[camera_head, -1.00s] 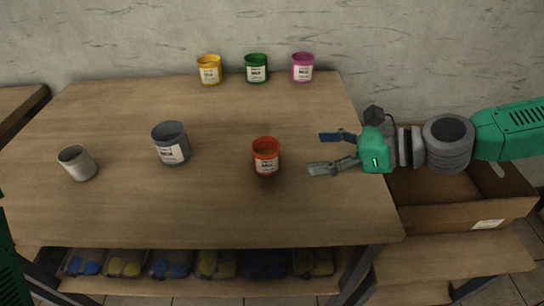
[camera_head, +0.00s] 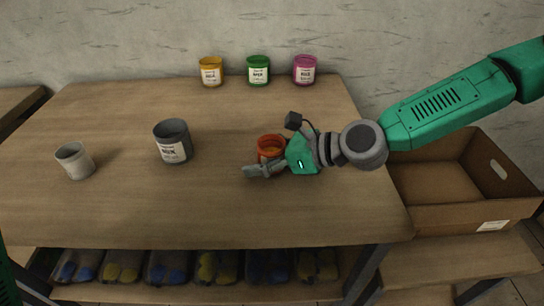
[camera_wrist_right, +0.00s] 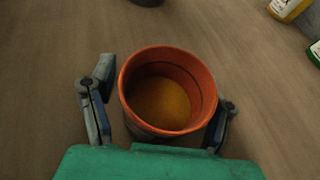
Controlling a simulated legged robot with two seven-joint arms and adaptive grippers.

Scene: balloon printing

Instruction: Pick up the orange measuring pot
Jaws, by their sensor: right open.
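The orange measuring pot (camera_head: 270,146) stands upright on the table, partly hidden behind my right gripper in the head view. My right gripper (camera_head: 262,165) is open, with its fingers on either side of the pot. In the right wrist view the pot (camera_wrist_right: 168,92) sits between the two fingers of my right gripper (camera_wrist_right: 160,108), with yellow-orange contents inside. A gap shows between the left finger and the pot; the right finger is close to the pot's wall, and contact cannot be told. My left gripper is not in view.
A dark grey pot (camera_head: 173,143) and a light grey cup (camera_head: 75,161) stand to the left on the table (camera_head: 200,215). Yellow (camera_head: 211,71), green (camera_head: 258,71) and magenta (camera_head: 304,70) pots line the back edge. An open cardboard box (camera_head: 450,216) is at the right.

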